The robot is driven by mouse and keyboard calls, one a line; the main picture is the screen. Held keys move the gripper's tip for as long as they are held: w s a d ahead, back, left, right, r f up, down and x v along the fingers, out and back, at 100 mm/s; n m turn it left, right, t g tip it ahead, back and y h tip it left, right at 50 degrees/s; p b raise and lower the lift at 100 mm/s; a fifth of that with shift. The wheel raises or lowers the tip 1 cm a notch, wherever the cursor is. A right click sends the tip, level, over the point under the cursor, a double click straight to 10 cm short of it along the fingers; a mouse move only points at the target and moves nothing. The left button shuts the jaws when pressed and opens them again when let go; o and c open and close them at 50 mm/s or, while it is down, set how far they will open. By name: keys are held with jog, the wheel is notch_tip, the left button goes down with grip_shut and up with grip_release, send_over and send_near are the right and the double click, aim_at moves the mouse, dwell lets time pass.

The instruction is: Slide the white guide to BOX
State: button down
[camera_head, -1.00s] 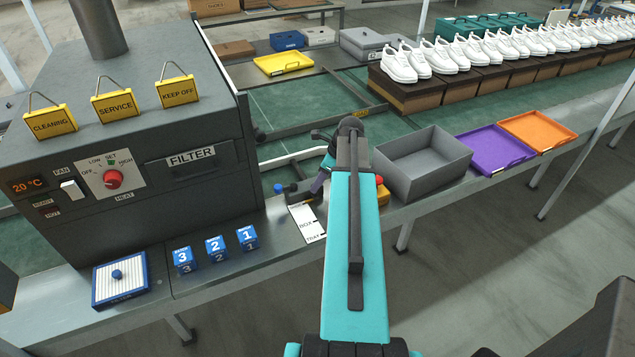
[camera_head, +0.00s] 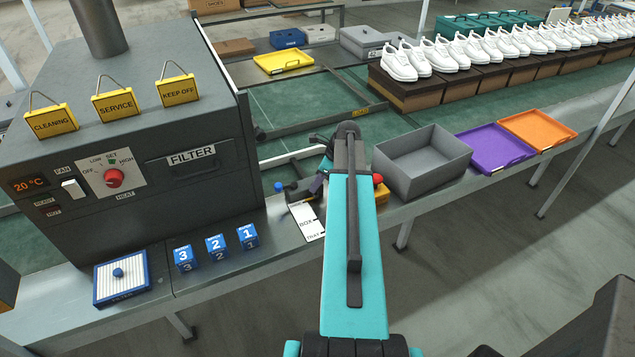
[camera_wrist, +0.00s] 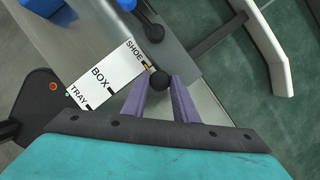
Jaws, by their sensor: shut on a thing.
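The white guide (camera_head: 288,158) is a pale bar over the green belt, beyond my gripper. It also shows at the upper right of the wrist view (camera_wrist: 270,48). A white scale plate (camera_wrist: 104,76) reads SHOE, BOX and TRAY, with a black mark near each word. My gripper (camera_wrist: 160,88) has its purple fingers shut on a round black knob (camera_wrist: 159,80). A yellow pointer (camera_wrist: 149,66) by the knob is near the SHOE end of the plate. In the head view, my gripper (camera_head: 312,188) partly covers the plate (camera_head: 308,222).
A grey bin (camera_head: 425,163), purple tray (camera_head: 494,148) and orange tray (camera_head: 538,130) stand to the right. A blue knob (camera_head: 279,187) is left of my gripper. Three blue numbered blocks (camera_head: 215,247) and the dark heater (camera_head: 120,160) are further left.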

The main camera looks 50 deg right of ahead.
jog(key=shift+s+a, duration=0.6)
jog(key=shift+s, duration=0.8)
jog(key=shift+s+a, duration=0.55)
jog(key=shift+s, duration=0.85)
jog(key=shift+s+a, duration=0.6)
jog(key=shift+s, duration=0.8)
jog(key=c, duration=1.4)
grip_release()
jog(key=shift+c, duration=0.2)
jog(key=shift+r, duration=0.1)
jog(key=b+v, duration=0.2)
jog(key=v, duration=1.1)
jog(key=shift+s+r, duration=0.2)
jog(key=shift+r, duration=0.05)
